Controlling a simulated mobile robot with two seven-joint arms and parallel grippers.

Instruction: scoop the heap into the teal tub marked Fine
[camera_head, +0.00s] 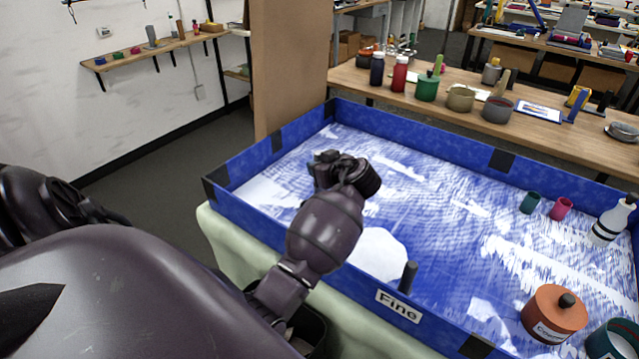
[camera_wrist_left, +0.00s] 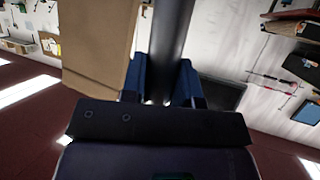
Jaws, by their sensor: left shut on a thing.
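A teal tub (camera_head: 612,341) stands at the bottom right corner of the head view, cut off by the frame; its label cannot be read. A white label reading Fine (camera_head: 398,305) is on the tray's near wall. A pale rounded patch (camera_head: 378,253), possibly the heap, lies just inside that wall, partly behind my arm. My left gripper (camera_head: 328,158) is above the left part of the tray. In the left wrist view its blue fingers (camera_wrist_left: 160,85) are shut on a dark grey cylindrical handle (camera_wrist_left: 171,35); the tool's far end is out of view. My right gripper is not in view.
The blue-walled tray (camera_head: 240,205) has a blue and white streaked floor. An orange lidded tub (camera_head: 553,313), a white bottle (camera_head: 612,220) and two small cups (camera_head: 545,205) stand at right. A dark upright handle (camera_head: 408,275) rises by the near wall. A brown board (camera_head: 290,65) stands behind.

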